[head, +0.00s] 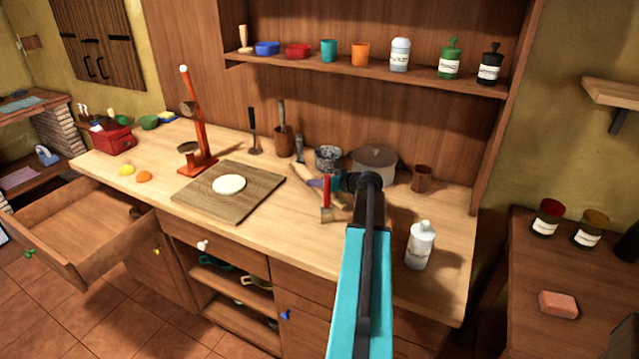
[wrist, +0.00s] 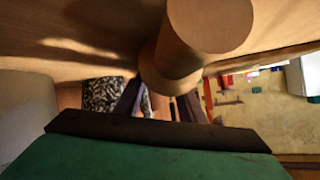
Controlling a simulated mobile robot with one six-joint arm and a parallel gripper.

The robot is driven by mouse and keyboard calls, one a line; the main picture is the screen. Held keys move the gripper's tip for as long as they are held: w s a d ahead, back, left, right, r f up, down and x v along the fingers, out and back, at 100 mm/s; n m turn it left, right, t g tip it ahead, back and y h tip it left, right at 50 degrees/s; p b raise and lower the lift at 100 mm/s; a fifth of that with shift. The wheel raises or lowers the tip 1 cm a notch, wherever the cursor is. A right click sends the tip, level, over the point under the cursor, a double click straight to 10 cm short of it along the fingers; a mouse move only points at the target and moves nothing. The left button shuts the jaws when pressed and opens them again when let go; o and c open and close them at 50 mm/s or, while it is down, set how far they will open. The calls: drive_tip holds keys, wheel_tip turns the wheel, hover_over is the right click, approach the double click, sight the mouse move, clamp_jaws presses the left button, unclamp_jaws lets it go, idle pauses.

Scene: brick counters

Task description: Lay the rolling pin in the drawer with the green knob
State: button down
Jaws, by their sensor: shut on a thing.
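The rolling pin shows in the wrist view as a thick pale-wood cylinder (wrist: 208,28), with its narrower part between my fingers. My gripper (wrist: 160,105) is shut on it. In the head view my gripper (head: 325,190) is over the back of the counter, right of the cutting board, and partly covers the pin (head: 338,213). I cannot tell whether the pin touches the counter. The drawer (head: 85,230) with the green knob (head: 29,253) stands pulled out at the left. A small dark thing (head: 137,211) shows at its right end.
A cutting board (head: 250,205) with dough and an orange stand (head: 200,150) lie between my gripper and the drawer. A grey pot (head: 375,165), a speckled mortar (head: 328,157) and a brown cup (head: 423,178) stand close by. A white bottle (head: 420,247) stands at the right front.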

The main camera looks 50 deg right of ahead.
drive_tip(key=shift+f, duration=0.1)
drive_tip(key=c, duration=1.2)
unclamp_jaws()
drive_tip(key=shift+o, duration=0.2)
drive_tip(key=b+v, duration=0.2)
drive_tip(key=v, duration=1)
drive_tip(key=shift+r+b, duration=0.2)
drive_tip(key=shift+b, duration=0.2)
